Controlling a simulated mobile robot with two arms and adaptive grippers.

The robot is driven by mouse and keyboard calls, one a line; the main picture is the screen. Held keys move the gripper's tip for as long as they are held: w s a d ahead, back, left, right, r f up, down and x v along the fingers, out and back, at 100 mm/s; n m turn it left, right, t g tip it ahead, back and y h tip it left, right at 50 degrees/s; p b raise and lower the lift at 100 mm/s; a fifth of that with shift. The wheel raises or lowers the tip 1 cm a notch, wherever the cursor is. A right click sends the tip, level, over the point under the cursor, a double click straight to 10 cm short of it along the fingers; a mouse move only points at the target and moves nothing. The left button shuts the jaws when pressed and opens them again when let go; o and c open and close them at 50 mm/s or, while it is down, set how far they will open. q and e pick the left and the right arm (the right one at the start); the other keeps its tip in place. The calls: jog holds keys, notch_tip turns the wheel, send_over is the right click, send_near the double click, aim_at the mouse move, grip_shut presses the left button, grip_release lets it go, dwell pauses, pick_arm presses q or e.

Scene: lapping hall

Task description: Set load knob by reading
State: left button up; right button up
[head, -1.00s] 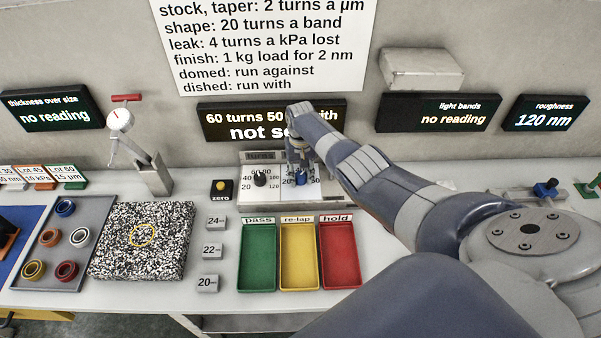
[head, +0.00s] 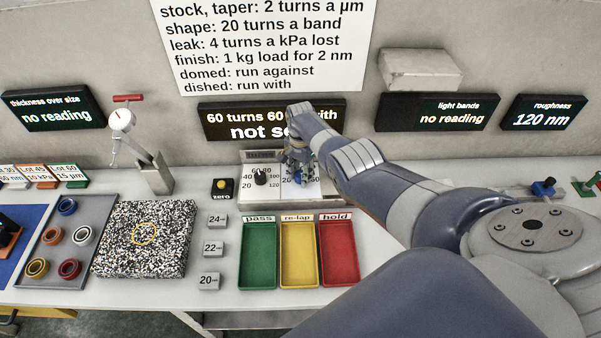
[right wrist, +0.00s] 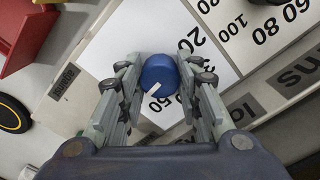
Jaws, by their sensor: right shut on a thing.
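The blue load knob (right wrist: 160,72) has a white pointer mark and sits on a white dial plate with printed numbers. My right gripper (head: 298,172) is at the knob, with one finger on each side of it, shut on it. In the head view the gripper mostly covers the knob and its scale. A black turns knob (head: 261,179) stands to its left on the same panel (head: 270,193). The display (head: 225,122) above reads "60 turns 60", then a part hidden by my arm, then "with"; below it, "not se" is partly hidden. My left gripper is out of view.
The roughness display (head: 543,113) reads 120 nm. The light bands display (head: 440,112) and the thickness display (head: 48,110) read "no reading". Green, yellow and red trays (head: 338,281) lie in front of the panel. A zero button (head: 222,186) stands left of it.

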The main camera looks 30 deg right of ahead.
jog(key=shift+m, duration=0.7)
jog(key=o, duration=1)
jog(key=shift+o, duration=0.2)
jog(key=shift+r, duration=0.15)
notch_tip(320, 180, up, 12)
jog(key=shift+s+f, duration=0.1)
jog(key=shift+f, duration=0.15)
